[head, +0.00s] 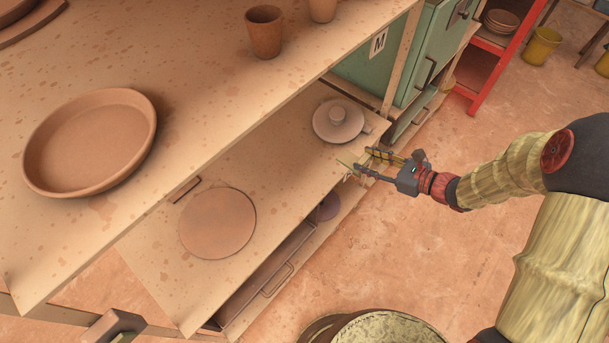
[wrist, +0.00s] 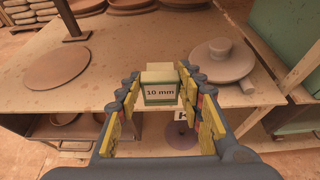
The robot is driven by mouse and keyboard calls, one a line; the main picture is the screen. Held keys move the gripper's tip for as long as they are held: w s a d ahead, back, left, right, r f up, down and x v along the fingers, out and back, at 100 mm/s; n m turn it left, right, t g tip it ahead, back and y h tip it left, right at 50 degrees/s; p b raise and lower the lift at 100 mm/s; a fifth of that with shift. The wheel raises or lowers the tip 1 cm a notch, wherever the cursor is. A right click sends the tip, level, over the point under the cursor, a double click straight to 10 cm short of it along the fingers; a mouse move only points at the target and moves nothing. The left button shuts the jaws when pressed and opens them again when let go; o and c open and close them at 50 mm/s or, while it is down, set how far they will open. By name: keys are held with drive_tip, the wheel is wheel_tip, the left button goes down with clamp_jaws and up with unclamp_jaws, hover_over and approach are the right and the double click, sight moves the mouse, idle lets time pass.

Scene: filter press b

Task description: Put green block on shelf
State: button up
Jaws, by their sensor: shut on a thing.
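My gripper (head: 361,161) is shut on a green block, with its fingers on both sides of it in the wrist view (wrist: 160,78). The green block (wrist: 160,90) has a pale label reading "10 mm". In the head view only a small pale-green bit of the block (head: 346,162) shows at the fingertips. The gripper is at the front edge of the lower wooden shelf (head: 285,150), near its right end. In the wrist view the shelf (wrist: 110,88) spreads behind the block. I cannot tell whether the block touches the shelf.
A grey lidded round piece (head: 338,120) stands on the shelf's right end, close beyond my gripper. A flat brown disc (head: 217,223) lies further left. An upper board (head: 190,60) overhangs the shelf's back. Bare shelf lies between disc and round piece. A green cabinet (head: 435,50) stands behind.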

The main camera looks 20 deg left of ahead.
drive_tip(key=s+a+f, duration=0.1)
drive_tip(key=a+f, duration=0.1)
drive_tip(key=a, duration=0.2)
drive_tip(key=s+a+f+b, duration=0.1)
drive_tip(key=a+f, duration=0.2)
drive_tip(key=a, duration=0.1)
drive_tip(key=a+f+b, duration=0.1)
drive_tip(key=a+f, duration=0.2)
drive_tip(key=shift+s+a+f, duration=0.25)
drive_tip(key=shift+s+a, duration=0.15)
drive_tip(key=shift+s+a+f, duration=0.15)
drive_tip(key=shift+a+f, duration=0.2)
drive_tip(key=shift+f, duration=0.15)
drive_tip(key=shift+a+f+b, duration=0.1)
drive_tip(key=shift+f+b, duration=0.45)
drive_tip(key=shift+f, duration=0.95)
drive_tip(key=shift+f, duration=0.2)
drive_tip(key=o, duration=1.2)
drive_tip(key=shift+c, duration=0.2)
